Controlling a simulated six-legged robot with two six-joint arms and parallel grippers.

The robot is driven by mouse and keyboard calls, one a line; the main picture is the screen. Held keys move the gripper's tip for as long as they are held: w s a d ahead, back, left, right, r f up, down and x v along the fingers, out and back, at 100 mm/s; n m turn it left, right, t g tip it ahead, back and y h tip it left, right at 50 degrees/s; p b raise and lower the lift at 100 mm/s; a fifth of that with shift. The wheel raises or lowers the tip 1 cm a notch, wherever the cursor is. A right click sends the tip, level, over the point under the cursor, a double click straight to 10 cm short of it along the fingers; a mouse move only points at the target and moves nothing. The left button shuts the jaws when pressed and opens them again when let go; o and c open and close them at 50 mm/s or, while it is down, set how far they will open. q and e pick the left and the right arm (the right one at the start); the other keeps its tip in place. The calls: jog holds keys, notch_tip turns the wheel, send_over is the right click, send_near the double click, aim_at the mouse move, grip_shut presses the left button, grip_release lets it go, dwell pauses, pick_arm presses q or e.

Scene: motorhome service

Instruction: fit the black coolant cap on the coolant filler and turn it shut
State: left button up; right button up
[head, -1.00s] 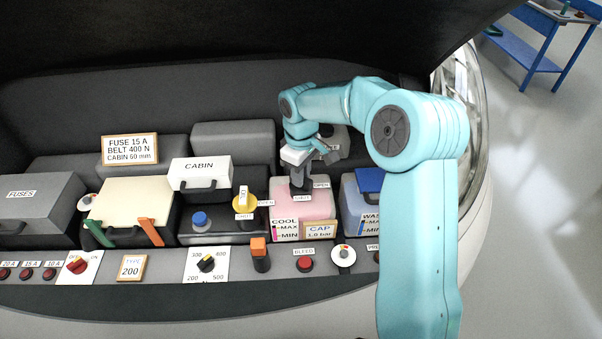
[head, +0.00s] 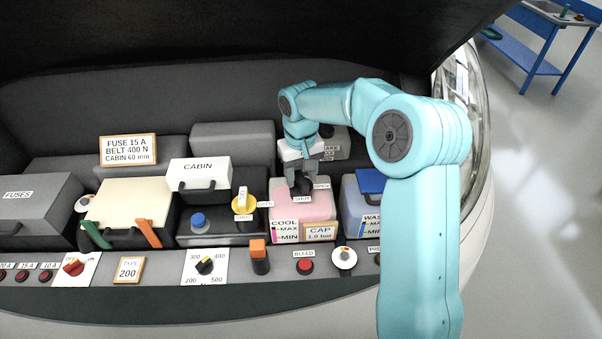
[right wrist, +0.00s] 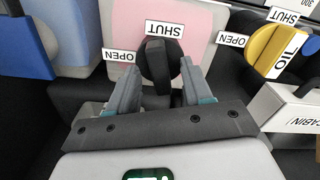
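The black coolant cap (head: 304,187) sits on top of the pink coolant tank (head: 286,209), at the filler, which it hides. In the right wrist view the cap (right wrist: 160,62) shows a raised grip bar whose end points at the SHUT label (right wrist: 165,29). In the right wrist view the gripper (right wrist: 160,83) looks open, with narrow gaps beside the bar. My left gripper is out of view.
The yellow oil cap (head: 244,202) and white CABIN box (head: 200,174) are left of the tank. The blue-lidded washer tank (head: 367,208) is close on the right. A front panel with a red BLEED button (head: 305,266) runs below. The raised hood hangs above.

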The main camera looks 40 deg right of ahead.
aim_at(300, 177)
notch_tip(300, 177, up, 12)
jog(key=shift+b, duration=0.4)
jog(key=shift+a, duration=0.1)
